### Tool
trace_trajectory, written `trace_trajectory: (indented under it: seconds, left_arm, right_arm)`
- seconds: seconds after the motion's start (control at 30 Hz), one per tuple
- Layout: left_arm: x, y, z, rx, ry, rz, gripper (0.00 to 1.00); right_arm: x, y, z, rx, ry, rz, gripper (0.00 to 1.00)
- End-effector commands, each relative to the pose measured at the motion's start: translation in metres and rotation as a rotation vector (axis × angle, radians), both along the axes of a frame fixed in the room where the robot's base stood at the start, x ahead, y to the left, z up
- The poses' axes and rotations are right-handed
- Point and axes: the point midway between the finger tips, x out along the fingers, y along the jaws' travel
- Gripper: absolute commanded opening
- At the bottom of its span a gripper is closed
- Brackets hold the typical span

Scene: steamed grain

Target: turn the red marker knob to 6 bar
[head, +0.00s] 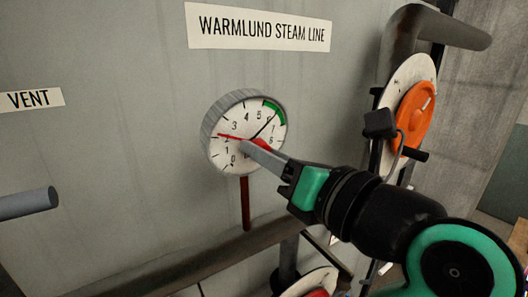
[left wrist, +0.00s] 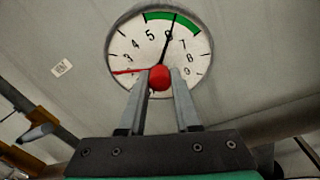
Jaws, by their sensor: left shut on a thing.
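The pressure gauge (head: 220,155) is a round white dial in a grey case on the wall; its face also shows in the left wrist view (left wrist: 125,85). The red marker (head: 230,136) points left, at about 2; it also shows in the left wrist view (left wrist: 130,72). The black needle (left wrist: 171,27) points to about 6, within the green band. The red knob (left wrist: 159,78) sits at the dial's centre. My left gripper (left wrist: 163,80) is shut on the knob, one finger on each side. In the head view my left gripper (head: 256,150) partly hides the dial's lower right. My right gripper is not in view.
An orange wheel (head: 413,113) on a white disc stands to the right, with a bent dark pipe (head: 405,35) above it. A grey rod (head: 28,203) juts in at the left below the VENT label (head: 30,100). A dark pipe (head: 190,262) crosses below the gauge.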

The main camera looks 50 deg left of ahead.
Motion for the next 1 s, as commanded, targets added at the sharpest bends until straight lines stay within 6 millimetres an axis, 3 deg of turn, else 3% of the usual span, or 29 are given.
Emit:
trace_trajectory:
  seconds: [1.0]
  left_arm:
    - [0.0000,-0.0004,0.0002,0.163,0.928,0.200,0.00]
  right_arm:
    - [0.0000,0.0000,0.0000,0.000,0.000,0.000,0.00]
